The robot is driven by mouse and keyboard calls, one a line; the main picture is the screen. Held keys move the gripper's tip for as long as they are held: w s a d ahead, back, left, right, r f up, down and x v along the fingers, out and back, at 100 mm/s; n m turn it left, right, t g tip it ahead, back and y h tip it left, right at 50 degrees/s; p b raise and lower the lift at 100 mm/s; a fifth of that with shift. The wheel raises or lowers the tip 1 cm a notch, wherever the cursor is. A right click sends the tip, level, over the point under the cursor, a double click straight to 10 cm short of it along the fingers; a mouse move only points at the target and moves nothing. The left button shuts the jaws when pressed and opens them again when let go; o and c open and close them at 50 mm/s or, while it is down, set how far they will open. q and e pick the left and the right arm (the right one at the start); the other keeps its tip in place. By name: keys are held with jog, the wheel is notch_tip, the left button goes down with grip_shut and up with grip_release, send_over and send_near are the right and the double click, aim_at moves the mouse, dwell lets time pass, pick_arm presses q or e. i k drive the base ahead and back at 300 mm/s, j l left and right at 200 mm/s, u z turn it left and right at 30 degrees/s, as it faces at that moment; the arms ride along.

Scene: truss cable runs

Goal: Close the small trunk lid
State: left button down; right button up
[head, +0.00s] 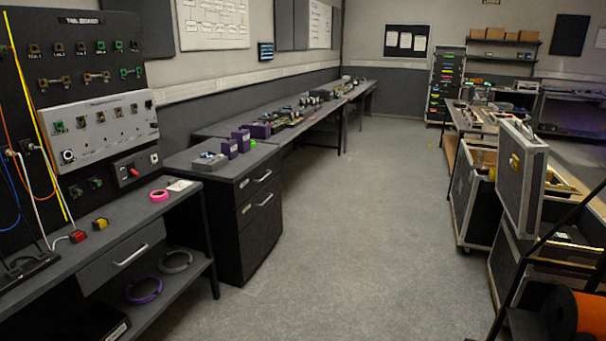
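On the right side of the head view, a grey trunk lid (519,178) with metal edges and a yellow round fitting stands raised, close to upright. It seems to belong to the near dark trunk (509,266), which is open at the top. A second dark trunk (468,201) stands just behind it, also open, with things inside. I cannot tell for sure which one is the small trunk. The raised lid hides part of both trunks. Neither of my grippers is in view.
A wide grey floor aisle (340,220) is clear in the middle. A dark drawer cabinet (250,205) and workbenches line the left. An orange cable drum (588,312) and a dark slanted frame stand at the near right, in front of the near trunk. Shelves stand at the back.

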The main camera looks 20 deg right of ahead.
aim_at(520, 186)
jog(key=i+l+z, duration=0.25)
jog(key=i+z, duration=0.7)
jog(key=i+j+z, duration=0.2)
jog(key=i+z, duration=0.3)
jog(key=i+j+z, duration=0.15)
jog(key=i+z, duration=0.3)
jog(key=i+j+z, duration=0.25)
jog(key=z, duration=0.15)
jog(key=i+j+z, duration=0.7)
jog(key=j+z, duration=0.2)
